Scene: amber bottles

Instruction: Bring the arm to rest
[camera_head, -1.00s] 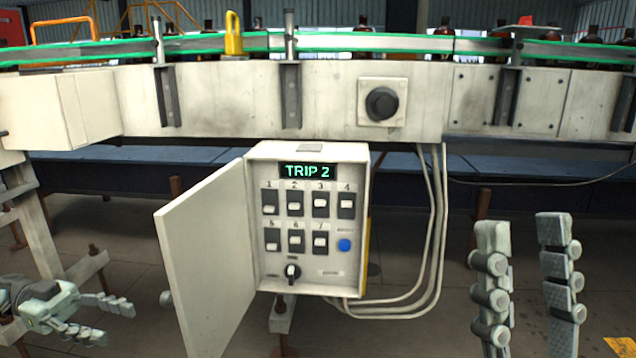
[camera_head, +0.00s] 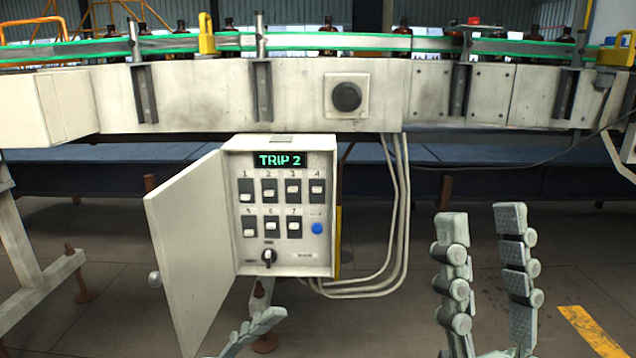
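My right gripper (camera_head: 487,262) stands at the lower right with its two fingers pointing up. The fingers are apart with nothing between them, and it touches nothing. My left gripper (camera_head: 252,332) shows only in part at the bottom edge, below the control box; one finger can be made out, and the rest is out of frame or hidden. The control box (camera_head: 329,255) hangs below the conveyor with its door (camera_head: 190,245) open to the left. Its display (camera_head: 280,160) reads "TRIP 2". Numbered switches, a blue button (camera_head: 317,228) and a black rotary knob (camera_head: 269,257) are on its face.
The conveyor (camera_head: 210,95) runs across the back with amber bottles (camera_head: 328,38) on it. A large black knob (camera_head: 346,96) is on its side. Cables (camera_head: 400,230) loop down right of the box. Open floor lies between box and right gripper.

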